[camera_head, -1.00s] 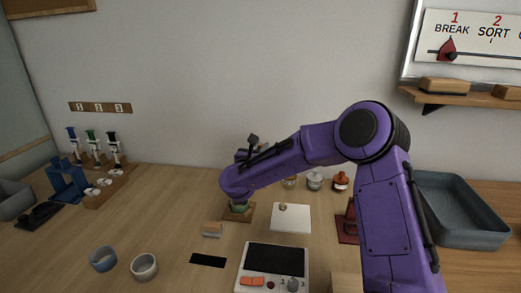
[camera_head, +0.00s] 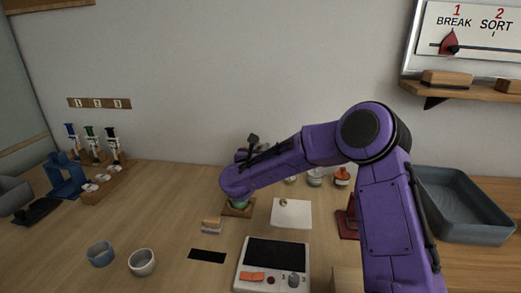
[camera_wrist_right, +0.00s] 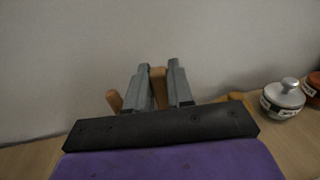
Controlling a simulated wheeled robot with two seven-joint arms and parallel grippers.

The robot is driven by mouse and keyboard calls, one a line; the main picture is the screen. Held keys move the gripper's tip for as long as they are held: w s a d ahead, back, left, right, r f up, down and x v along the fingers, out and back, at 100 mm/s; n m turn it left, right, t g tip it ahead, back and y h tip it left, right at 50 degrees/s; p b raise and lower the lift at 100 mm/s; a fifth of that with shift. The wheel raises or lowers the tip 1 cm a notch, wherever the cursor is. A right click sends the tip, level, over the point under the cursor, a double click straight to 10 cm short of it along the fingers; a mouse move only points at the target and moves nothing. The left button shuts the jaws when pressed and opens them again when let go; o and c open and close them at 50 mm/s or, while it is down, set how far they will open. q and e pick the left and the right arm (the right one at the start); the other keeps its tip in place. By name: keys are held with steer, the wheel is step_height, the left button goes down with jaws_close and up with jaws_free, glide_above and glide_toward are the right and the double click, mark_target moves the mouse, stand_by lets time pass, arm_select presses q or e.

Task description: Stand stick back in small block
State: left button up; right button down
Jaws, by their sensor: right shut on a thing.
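In the right wrist view, a brown wooden stick (camera_wrist_right: 158,76) stands between the two grey fingers of my right gripper (camera_wrist_right: 160,82), which is shut on it. The stick's lower end is hidden behind the dark gripper body. In the head view, my purple right arm hides most of this gripper and the stick. Directly below its wrist is a square wooden base (camera_head: 238,211) with something green on it, partly hidden. A small wooden block (camera_head: 211,226) with a grey lower part lies just in front. I cannot tell which is the task's block. My left gripper is out of view.
A second wooden peg (camera_wrist_right: 114,101) shows left of the fingers. A white pad (camera_head: 291,216) and small jars (camera_head: 315,178) are to the right. A control box (camera_head: 273,258), two cups (camera_head: 142,262) and a black strip (camera_head: 207,256) are in front. A grey tray (camera_head: 465,210) is far right.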

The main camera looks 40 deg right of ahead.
steer(key=shift+f+b, duration=0.25)
steer(key=shift+b, duration=0.25)
stand_by(0.4)
steer(key=c, duration=0.9)
jaws_free()
steer(key=b+v, duration=0.1)
steer(key=v, duration=0.4)
steer(key=b+v, duration=0.1)
steer(key=v, duration=0.9)
steer(key=shift+s+a, duration=0.15)
steer(key=shift+a, duration=0.1)
